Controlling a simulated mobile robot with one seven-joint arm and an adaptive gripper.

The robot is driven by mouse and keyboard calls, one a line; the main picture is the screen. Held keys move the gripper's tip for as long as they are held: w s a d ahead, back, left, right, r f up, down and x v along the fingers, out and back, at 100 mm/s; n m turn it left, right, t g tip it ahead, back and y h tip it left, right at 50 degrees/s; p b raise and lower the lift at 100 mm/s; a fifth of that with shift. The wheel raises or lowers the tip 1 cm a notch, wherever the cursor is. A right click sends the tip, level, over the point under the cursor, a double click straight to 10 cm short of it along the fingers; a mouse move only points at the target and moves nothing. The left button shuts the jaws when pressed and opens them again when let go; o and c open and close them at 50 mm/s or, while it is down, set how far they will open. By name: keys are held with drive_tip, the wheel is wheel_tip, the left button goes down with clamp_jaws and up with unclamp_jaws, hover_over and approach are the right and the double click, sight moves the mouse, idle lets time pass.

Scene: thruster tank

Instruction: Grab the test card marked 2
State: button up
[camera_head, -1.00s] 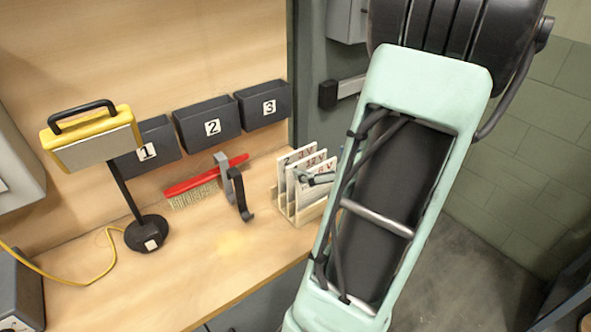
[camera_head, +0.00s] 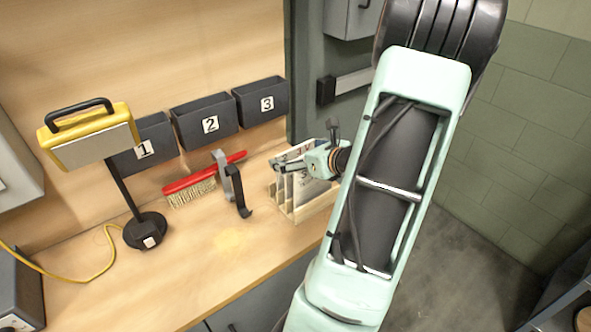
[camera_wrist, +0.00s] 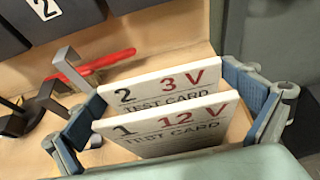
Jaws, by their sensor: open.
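The test card marked 2 (camera_wrist: 160,82), a white card printed "3 V", stands upright in the wrist view. It is behind the card marked 1 (camera_wrist: 172,125), printed "12 V". Both stand in a light wooden rack (camera_head: 312,208) on the bench in the head view, where my gripper hides most of their faces. My gripper (camera_wrist: 168,108) is open, with one blue-padded finger at each side of the cards. The cards appear between the fingers, with no clear contact. In the head view my gripper (camera_head: 298,166) is over the rack's top.
Wall bins marked 1, 2 and 3 (camera_head: 262,101) hang behind. A yellow lamp (camera_head: 90,135) stands at left. The front bench is clear.

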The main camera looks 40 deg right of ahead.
drive_tip(key=shift+c, duration=0.4)
drive_tip(key=c, duration=0.9)
drive_tip(key=shift+r, duration=0.1)
